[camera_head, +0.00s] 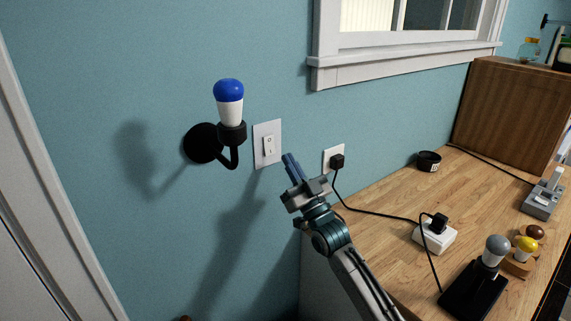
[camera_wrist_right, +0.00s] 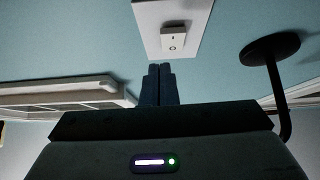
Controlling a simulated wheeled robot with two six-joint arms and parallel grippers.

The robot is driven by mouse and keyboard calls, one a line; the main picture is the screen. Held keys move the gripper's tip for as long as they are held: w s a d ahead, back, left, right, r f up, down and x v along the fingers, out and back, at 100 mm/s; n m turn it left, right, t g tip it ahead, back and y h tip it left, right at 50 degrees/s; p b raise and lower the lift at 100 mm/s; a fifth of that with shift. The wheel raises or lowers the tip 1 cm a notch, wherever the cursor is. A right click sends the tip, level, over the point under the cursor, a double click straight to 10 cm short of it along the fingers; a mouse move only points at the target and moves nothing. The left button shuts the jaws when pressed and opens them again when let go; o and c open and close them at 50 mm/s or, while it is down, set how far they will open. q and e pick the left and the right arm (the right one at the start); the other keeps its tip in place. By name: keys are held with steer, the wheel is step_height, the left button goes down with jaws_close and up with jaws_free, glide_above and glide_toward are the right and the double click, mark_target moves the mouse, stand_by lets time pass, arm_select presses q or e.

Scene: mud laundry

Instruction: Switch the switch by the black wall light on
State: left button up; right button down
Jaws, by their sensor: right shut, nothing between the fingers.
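The black wall light (camera_head: 205,143) is fixed to the blue wall, with a blue-topped white bulb (camera_head: 229,102) upright in its holder. The switch (camera_head: 268,145), a white rocker on a white plate, is just right of the light; it also shows in the right wrist view (camera_wrist_right: 174,39). My right gripper (camera_head: 288,160) is shut and empty, its fingertips close to the lower right of the switch plate. In the right wrist view its fingers (camera_wrist_right: 159,70) point toward the plate's lower area. Contact cannot be told. My left gripper is out of view.
An outlet (camera_head: 333,158) with a black plug is right of the gripper. A window sill (camera_head: 400,62) juts out above. A white door frame stands at left.

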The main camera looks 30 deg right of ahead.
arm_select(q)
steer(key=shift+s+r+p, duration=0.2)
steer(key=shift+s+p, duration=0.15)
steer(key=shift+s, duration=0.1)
arm_select(e)
steer(key=shift+w+a+f, duration=0.1)
steer(key=shift+w+a, duration=0.1)
steer(key=shift+w, duration=0.9)
